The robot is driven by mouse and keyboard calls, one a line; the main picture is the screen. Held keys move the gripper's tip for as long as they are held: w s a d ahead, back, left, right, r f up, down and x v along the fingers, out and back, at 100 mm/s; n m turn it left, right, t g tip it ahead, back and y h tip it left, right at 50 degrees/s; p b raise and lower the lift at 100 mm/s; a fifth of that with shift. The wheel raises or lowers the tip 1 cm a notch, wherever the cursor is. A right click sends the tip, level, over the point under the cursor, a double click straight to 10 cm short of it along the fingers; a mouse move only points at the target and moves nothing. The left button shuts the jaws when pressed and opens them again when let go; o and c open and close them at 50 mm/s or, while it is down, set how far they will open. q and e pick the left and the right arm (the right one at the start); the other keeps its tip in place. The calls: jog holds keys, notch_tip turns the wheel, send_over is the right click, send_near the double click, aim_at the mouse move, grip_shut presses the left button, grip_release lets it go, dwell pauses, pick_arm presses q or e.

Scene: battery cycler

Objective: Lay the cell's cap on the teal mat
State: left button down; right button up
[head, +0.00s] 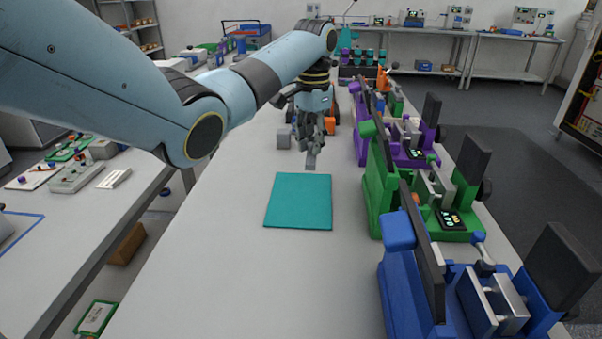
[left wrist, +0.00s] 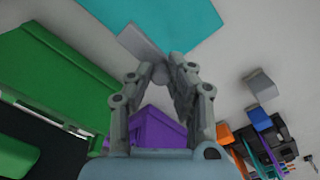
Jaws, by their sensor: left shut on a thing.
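The teal mat (head: 300,202) lies flat and bare on the white table; part of it also shows at the top of the left wrist view (left wrist: 185,20). My left gripper (head: 312,146) points down just beyond the mat's far edge. Its fingertips (left wrist: 160,78) are shut on a small grey piece, which looks like the cap (head: 311,161). In the left wrist view the cap (left wrist: 138,44) sticks out past the fingertips toward the mat's edge. Its exact height over the table is hard to tell. My right gripper is not in view.
Blue (head: 400,268), green (head: 380,190) and purple (head: 362,148) cycler stations line the table's right side. A grey block (head: 284,140) stands left of my gripper. A dark rack with teal-topped items (head: 360,68) stands at the far end. The table around the mat is clear.

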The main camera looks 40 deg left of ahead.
pick_arm(q)
jog(key=s+f, duration=0.1)
jog(key=s+d+f, duration=0.1)
jog(key=s, duration=0.1)
jog(key=s+f+p, duration=0.1)
jog(key=s, duration=0.1)
jog(key=shift+d, duration=0.25)
jog(key=shift+f, duration=2.15)
jog(key=shift+f, duration=0.1)
jog(key=c, duration=1.2)
grip_release()
jog(key=shift+c, duration=0.2)
notch_tip(320, 180, up, 12)
